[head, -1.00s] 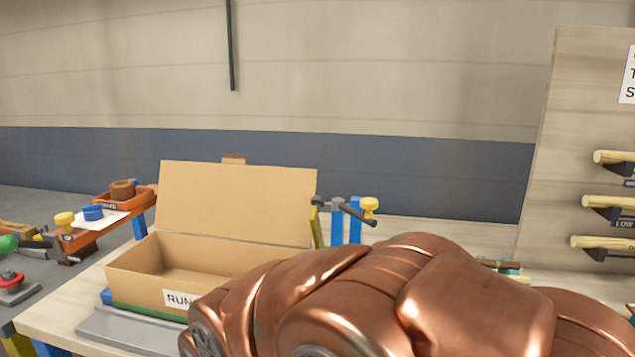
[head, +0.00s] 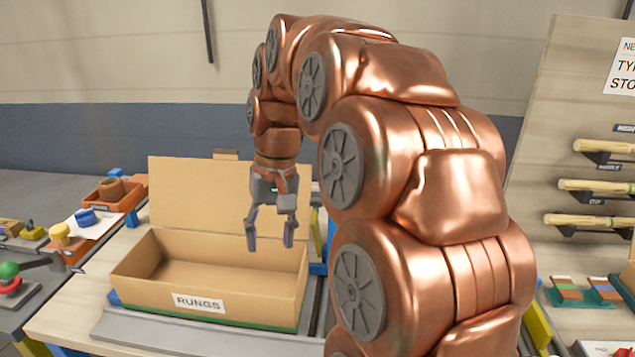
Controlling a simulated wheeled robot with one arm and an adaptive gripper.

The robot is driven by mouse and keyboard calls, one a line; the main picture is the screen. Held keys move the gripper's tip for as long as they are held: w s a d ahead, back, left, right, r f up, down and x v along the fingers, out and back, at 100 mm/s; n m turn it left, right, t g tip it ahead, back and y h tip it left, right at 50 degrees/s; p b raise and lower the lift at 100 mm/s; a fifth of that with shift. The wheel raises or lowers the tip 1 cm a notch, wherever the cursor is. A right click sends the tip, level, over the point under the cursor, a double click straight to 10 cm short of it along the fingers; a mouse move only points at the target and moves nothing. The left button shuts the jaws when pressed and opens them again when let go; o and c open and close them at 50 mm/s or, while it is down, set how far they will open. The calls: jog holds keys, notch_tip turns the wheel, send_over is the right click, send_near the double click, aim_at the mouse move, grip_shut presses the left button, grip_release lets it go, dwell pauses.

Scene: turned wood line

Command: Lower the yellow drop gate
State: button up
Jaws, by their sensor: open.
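A narrow yellow upright piece (head: 315,228), possibly the drop gate, shows just right of the open cardboard box. My copper arm hides much of the area around it, so I cannot tell whether it is raised. Another yellow piece (head: 539,326) shows at the lower right, beside my arm; I cannot tell what it is. My gripper (head: 270,240) points down with its two grey fingers spread and nothing between them. In the picture it is in front of the box's raised lid and left of the upright yellow piece.
The cardboard box (head: 135,275) labelled RUNGS stands on a grey track (head: 120,325) on the wooden table. Orange trays and blue and yellow knobs are at the left. A rack (head: 570,90) with wooden rods stands at the right.

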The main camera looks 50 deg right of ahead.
aim_at(318, 198)
jog(key=d+r+m+t+p, duration=0.1)
jog(key=d+r+m, duration=0.1)
jog(key=d+r, duration=0.4)
jog(key=d+r+m+t+p, duration=0.1)
jog(key=d+r+m+p, duration=0.15)
jog(key=d, duration=0.65)
jog(key=shift+n, duration=0.45)
jog(key=shift+s+a+p+x, duration=0.1)
jog(key=shift+p+x, duration=0.15)
jog(key=shift+x, duration=1.6)
jog(key=shift+s+a+p+x, duration=0.15)
jog(key=shift+p+x, duration=0.05)
jog(key=shift+x, duration=1.6)
jog(key=shift+c, duration=0.2)
grip_shut()
